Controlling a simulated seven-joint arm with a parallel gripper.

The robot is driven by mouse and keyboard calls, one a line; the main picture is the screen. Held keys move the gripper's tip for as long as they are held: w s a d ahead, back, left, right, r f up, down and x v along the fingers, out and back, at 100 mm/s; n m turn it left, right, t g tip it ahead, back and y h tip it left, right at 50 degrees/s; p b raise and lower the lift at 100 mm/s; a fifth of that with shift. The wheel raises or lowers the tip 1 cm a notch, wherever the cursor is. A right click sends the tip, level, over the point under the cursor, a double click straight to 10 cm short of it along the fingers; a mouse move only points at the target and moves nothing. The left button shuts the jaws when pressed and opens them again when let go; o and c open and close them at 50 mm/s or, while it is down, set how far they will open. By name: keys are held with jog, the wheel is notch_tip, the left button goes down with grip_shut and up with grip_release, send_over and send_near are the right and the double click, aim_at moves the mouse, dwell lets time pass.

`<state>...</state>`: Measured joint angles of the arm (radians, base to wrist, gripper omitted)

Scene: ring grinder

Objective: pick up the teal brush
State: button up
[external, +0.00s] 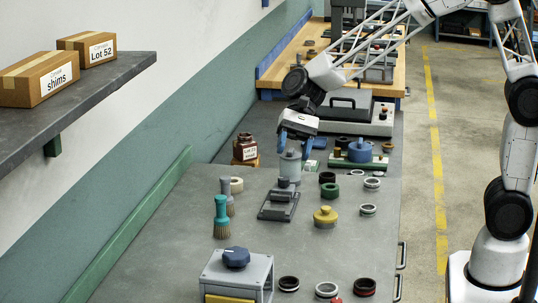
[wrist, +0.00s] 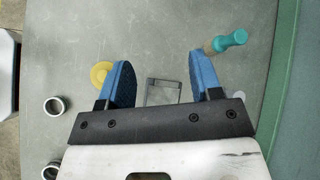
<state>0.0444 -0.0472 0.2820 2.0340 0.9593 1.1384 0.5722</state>
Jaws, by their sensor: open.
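The teal brush (external: 221,208) stands upright on the bench in the external view, its handle up and its brown bristles down. It also shows in the wrist view (wrist: 230,39) at the upper right, just beyond the tip of the right finger, outside the gap between the fingers. My gripper (external: 296,152) is open and empty, with blue fingers, above the bench and to the right of and farther back than the brush. In the wrist view my gripper (wrist: 160,65) has its fingers wide apart, and the right finger hides part of the brush's bristle end.
A dark grey fixture (external: 279,206) and a yellow knobbed part (external: 325,216) are to the right. A grey box with a blue knob (external: 236,258) is in front. Several rings lie at right. Bare bench surrounds the brush's left side.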

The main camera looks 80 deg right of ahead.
aim_at(219, 204)
jog(key=w+a+f+m+t+y, duration=0.1)
jog(key=w+f+m, duration=0.5)
jog(key=w, duration=0.9)
jog(key=f+t+y, duration=0.1)
jog(key=y, duration=0.1)
jog(key=shift+a+f+y, duration=0.15)
jog(key=shift+f+y, duration=0.15)
jog(key=shift+y, duration=0.1)
jog(key=shift+w+a, duration=0.1)
jog(key=shift+x, duration=3.3)
jog(key=shift+x, duration=2.6)
grip_shut()
